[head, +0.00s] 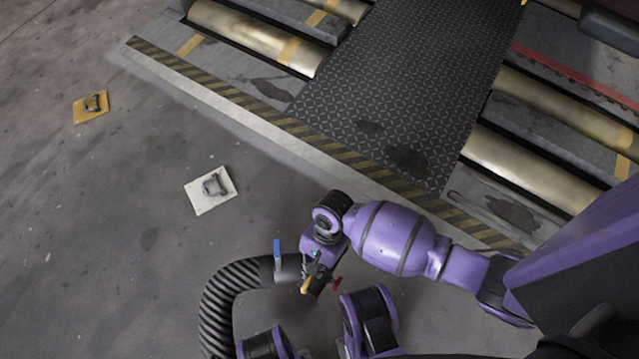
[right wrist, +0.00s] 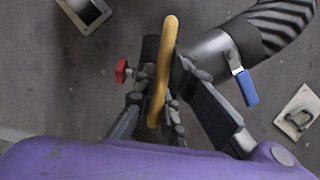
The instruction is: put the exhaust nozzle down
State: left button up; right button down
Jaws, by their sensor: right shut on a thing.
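The exhaust nozzle (head: 287,268) is a grey metal tube on the end of a black ribbed hose (head: 218,300). It has a blue lever (head: 277,249), a yellow handle (head: 307,285) and a red knob (head: 337,284). My right gripper (head: 316,268) is shut on the nozzle, above the floor. In the right wrist view my right gripper's fingers (right wrist: 160,98) stand on both sides of the yellow handle (right wrist: 168,50); the nozzle's tube (right wrist: 208,57) and blue lever (right wrist: 246,88) are to the right. The exact contact is partly hidden. My left gripper is not in view.
A white floor plate with a metal ring (head: 210,192) lies near the nozzle, and a yellow one (head: 90,107) lies farther left. The dyno's striped edge (head: 235,108), rollers (head: 258,38) and dark tread plate (head: 400,75) are beyond.

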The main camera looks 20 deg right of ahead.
jog(key=shift+w+d, duration=0.35)
jog(key=shift+w, duration=0.1)
jog(key=w+d+f+b, duration=0.1)
jog(key=w, duration=0.1)
jog(key=w+d+f+b, duration=0.3)
jog(key=w, duration=0.2)
jog(key=shift+d+f+b, duration=0.2)
jog(key=shift+d+b, duration=0.2)
pick_arm(q)
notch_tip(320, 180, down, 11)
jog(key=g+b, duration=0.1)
jog(key=b, duration=0.5)
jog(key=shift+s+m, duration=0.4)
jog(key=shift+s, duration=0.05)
pick_arm(e)
jog(key=w+d+f, duration=0.3)
jog(key=w+f, duration=0.1)
jog(key=f, duration=0.4)
jog(key=shift+w+f, duration=0.3)
jog(key=shift+a, duration=0.1)
jog(key=c, duration=1.8)
grip_release()
jog(key=shift+s+f, duration=0.1)
